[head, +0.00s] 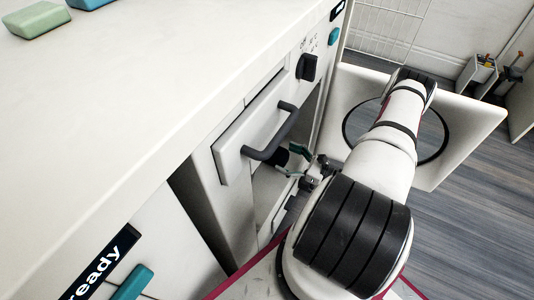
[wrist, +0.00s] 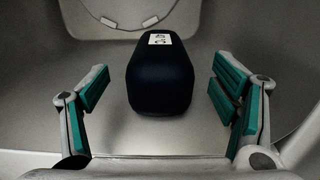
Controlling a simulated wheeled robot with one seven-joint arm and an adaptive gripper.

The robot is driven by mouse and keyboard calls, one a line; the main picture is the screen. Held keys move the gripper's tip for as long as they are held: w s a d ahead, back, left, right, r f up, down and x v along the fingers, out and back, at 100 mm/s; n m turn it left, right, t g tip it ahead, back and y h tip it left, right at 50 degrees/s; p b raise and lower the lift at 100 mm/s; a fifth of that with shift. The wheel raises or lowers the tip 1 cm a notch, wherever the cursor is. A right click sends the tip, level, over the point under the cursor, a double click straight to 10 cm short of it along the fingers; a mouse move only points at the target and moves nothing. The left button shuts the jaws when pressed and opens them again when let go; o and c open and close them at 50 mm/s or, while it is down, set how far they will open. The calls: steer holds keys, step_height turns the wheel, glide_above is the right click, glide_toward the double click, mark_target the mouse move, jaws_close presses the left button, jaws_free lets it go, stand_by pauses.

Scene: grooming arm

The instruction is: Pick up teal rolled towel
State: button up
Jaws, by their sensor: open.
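A dark navy, nearly black rounded object (wrist: 160,75) with a small white label on top stands in the middle of the wrist view. I cannot tell if it is the rolled towel; it does not look teal, and no plainly teal towel shows. My gripper (wrist: 165,100) is open, with one teal-padded finger on each side of the dark object and a gap on both sides. In the head view my gripper (head: 296,161) reaches into the opening of the white machine (head: 265,195), and a dark shape (head: 281,157) shows between its fingers.
The machine's open door (head: 465,115), with a round hole, stands behind my arm. A white panel (head: 235,145) with a dark bar handle (head: 272,140) is close to my gripper. A green block (head: 37,19) and a blue block (head: 88,3) lie on the white counter (head: 140,85).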

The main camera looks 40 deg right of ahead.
steer(key=shift+b+x, duration=1.2)
steer(key=shift+x, duration=1.45)
steer(key=shift+r, duration=0.1)
steer(key=c, duration=1.3)
